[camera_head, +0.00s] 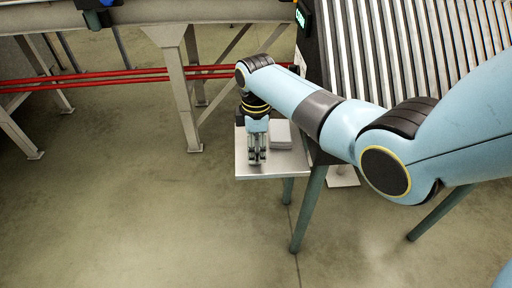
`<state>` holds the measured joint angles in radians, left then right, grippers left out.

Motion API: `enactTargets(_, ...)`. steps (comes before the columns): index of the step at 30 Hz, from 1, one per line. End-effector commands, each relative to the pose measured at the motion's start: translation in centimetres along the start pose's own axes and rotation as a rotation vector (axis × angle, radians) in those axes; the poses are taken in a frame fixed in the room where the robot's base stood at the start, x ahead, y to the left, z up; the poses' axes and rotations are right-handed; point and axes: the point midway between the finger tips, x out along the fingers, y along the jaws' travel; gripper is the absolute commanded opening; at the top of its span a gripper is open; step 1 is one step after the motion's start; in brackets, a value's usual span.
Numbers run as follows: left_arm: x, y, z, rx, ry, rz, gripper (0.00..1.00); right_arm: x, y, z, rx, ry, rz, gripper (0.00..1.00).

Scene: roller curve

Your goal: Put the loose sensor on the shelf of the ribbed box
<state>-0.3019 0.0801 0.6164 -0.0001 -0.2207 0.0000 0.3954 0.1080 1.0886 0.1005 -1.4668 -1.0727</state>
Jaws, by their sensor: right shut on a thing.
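My right gripper (257,156) points down over a light metal shelf plate (290,167), at its left part. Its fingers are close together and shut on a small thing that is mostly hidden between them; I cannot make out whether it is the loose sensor. A light grey block (282,134) sits on the plate just right of the gripper. I cannot tell for sure whether this block is the ribbed box. My left gripper is not in view.
A roller conveyor (420,50) lies behind my right arm at the upper right. A dark unit with a green display (303,18) is at its left edge. Red rails (120,74) and beige legs (180,95) stand behind. The floor at left is clear.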

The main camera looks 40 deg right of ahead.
Motion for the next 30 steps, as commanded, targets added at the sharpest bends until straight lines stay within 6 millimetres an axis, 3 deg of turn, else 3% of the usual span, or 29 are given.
enactTargets(8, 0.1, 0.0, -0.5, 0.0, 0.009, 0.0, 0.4, 0.2, 0.0, 0.0, 0.001, 0.0, 0.0, 0.14)
enactTargets(9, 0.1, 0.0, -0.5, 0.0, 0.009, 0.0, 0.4, 0.2, 0.0, 0.0, 0.001, 0.0, 0.0, 0.49)
enactTargets(14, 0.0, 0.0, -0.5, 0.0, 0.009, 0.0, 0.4, 0.1, 0.0, 0.0, 0.001, 0.0, 0.0, 0.7)
enactTargets(23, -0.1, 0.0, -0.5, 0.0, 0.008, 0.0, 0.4, -0.1, 0.0, 0.0, 0.001, 0.001, 0.001, 0.7)
enactTargets(26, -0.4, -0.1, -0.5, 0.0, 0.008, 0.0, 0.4, -1.2, 0.1, 0.0, 0.001, 0.001, 0.001, 0.7)
enactTargets(30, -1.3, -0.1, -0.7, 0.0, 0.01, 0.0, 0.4, -4.1, 0.1, -0.1, 0.001, 0.002, 0.004, 0.7)
